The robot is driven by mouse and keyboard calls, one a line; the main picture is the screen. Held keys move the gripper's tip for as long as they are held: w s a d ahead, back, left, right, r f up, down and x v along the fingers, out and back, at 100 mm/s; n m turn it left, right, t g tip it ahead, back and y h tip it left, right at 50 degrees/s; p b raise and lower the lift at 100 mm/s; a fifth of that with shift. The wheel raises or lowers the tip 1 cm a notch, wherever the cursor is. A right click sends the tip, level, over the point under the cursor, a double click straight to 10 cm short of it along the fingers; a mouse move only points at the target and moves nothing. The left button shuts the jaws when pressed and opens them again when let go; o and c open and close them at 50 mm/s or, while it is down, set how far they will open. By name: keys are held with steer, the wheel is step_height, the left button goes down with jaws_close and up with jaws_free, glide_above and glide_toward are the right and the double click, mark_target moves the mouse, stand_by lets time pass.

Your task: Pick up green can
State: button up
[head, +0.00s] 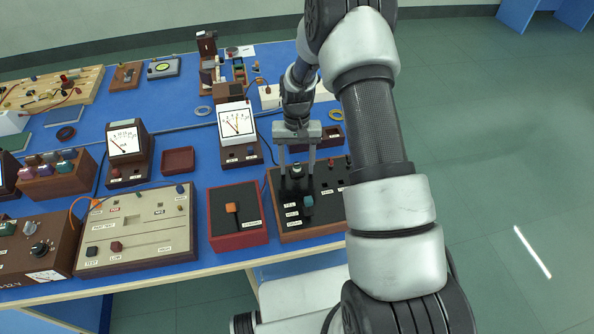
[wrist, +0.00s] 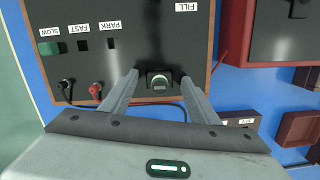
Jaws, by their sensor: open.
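My gripper (head: 297,174) is open above the dark control panel (head: 335,180) in the head view. In the wrist view its fingertips (wrist: 160,76) stand on either side of a short dark cylinder with a grey-green end (wrist: 159,86), seated at a black square mount on the panel. The fingers look apart from it. This may be the green can, but its colour is too dim to be sure. A teal knob-like piece (head: 308,203) stands on the same panel, nearer the front. A green button (wrist: 48,48) sits by the SLOW label in the wrist view.
A red-framed box (head: 238,241) with an orange switch stands left of the panel. White-faced meters (head: 237,122) and a beige panel (head: 140,242) are farther left. Cables and red and black plugs (wrist: 95,92) lie close to the fingers. The bench is blue and crowded.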

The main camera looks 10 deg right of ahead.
mark_target(297, 164)
steer(key=c, duration=1.1)
steer(key=shift+c, duration=0.2)
steer(key=shift+r, duration=0.1)
step_height(297, 164, up, 9)
steer(key=shift+r+b, duration=0.2)
steer(key=shift+b, duration=0.15)
steer(key=shift+r+p, duration=0.9)
steer(key=shift+r, duration=0.85)
